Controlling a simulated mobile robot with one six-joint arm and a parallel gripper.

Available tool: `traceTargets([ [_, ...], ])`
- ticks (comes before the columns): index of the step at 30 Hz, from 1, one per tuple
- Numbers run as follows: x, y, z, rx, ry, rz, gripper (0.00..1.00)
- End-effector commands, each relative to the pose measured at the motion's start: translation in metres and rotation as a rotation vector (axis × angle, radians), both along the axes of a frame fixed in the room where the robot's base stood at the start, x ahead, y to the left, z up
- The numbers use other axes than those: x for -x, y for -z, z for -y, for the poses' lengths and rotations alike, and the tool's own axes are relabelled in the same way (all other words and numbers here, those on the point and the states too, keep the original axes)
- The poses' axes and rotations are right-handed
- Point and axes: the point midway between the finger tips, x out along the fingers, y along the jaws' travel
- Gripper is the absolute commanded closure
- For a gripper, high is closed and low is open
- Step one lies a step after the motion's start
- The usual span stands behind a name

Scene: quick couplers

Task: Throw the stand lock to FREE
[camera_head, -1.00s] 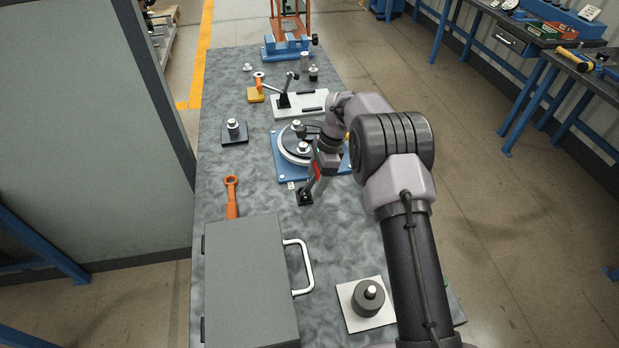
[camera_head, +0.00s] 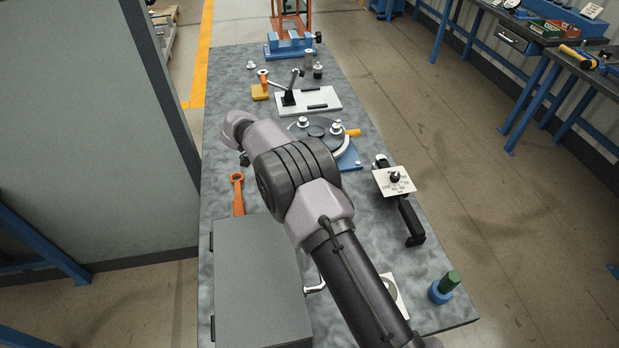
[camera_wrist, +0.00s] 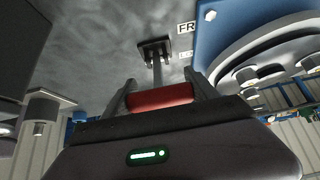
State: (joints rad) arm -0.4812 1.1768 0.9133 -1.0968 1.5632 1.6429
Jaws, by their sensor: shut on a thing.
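In the wrist view my gripper (camera_wrist: 162,93) is shut on the red grip (camera_wrist: 160,98) of the stand lock lever, with a finger on each side. The lever's grey bar (camera_wrist: 157,70) runs from the grip to a black pivot block (camera_wrist: 154,47) on the bench. A white label reading "FR" (camera_wrist: 186,28), partly cut off, lies beside the pivot, near the blue base plate (camera_wrist: 212,45). A second label (camera_wrist: 188,72) is partly covered. In the head view my arm hides the lever and gripper; the round stand's blue plate (camera_head: 350,162) shows behind the arm.
A white plate with a dial (camera_head: 394,180) and a black-handled tool (camera_head: 410,220) are at right. A green-and-blue part (camera_head: 441,290) stands near the right edge.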

Motion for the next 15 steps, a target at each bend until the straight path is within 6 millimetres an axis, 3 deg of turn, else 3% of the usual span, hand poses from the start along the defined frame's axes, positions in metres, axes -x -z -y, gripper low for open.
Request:
traceTargets([
  [15,0.0030,0.0069,-0.0118,0.190,0.000,0.036,1.00],
])
